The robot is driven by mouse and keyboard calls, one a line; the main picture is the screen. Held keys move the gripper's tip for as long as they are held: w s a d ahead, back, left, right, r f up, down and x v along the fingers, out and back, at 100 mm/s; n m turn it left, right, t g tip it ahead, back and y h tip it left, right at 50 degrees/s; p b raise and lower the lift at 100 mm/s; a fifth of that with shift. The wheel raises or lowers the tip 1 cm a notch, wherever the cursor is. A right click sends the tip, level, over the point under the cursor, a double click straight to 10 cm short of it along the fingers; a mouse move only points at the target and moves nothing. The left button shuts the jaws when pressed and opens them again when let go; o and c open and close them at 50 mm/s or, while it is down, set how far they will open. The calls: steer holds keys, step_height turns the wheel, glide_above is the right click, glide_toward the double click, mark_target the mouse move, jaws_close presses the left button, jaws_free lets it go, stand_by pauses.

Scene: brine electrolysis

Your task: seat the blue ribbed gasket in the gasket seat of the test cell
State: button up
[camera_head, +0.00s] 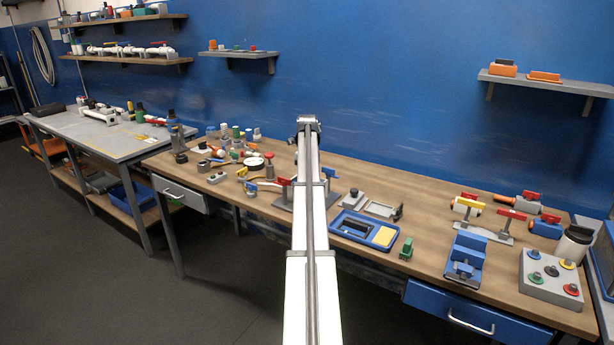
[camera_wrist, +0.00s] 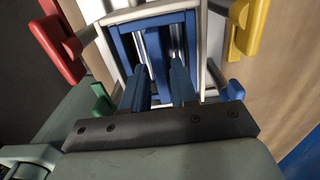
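In the wrist view, the two dark blue fingers of my gripper (camera_wrist: 161,78) point at a blue rectangular frame with bars across it, which looks like the blue ribbed gasket (camera_wrist: 122,44). One bar runs up between the fingers. A narrow gap shows between the fingers, and I cannot tell whether they touch the bar. A pale frame, likely the test cell (camera_wrist: 213,50), surrounds the blue piece. Whether the piece lies in the seat or above it is unclear. In the head view my arm covers this spot. Only part of a grey base with red handles (camera_head: 283,183) shows beside it.
In the wrist view a red handle (camera_wrist: 60,45) and a yellow handle (camera_wrist: 249,28) flank the frame closely. In the head view a blue tray (camera_head: 338,228) with a yellow pad and a blue vise-like fixture (camera_head: 465,258) stand right of my arm. Small jars crowd the left.

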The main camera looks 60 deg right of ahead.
steer(key=shift+o, duration=0.9)
step_height(320, 180, up, 12)
steer(key=shift+r, duration=0.15)
stand_by(0.3)
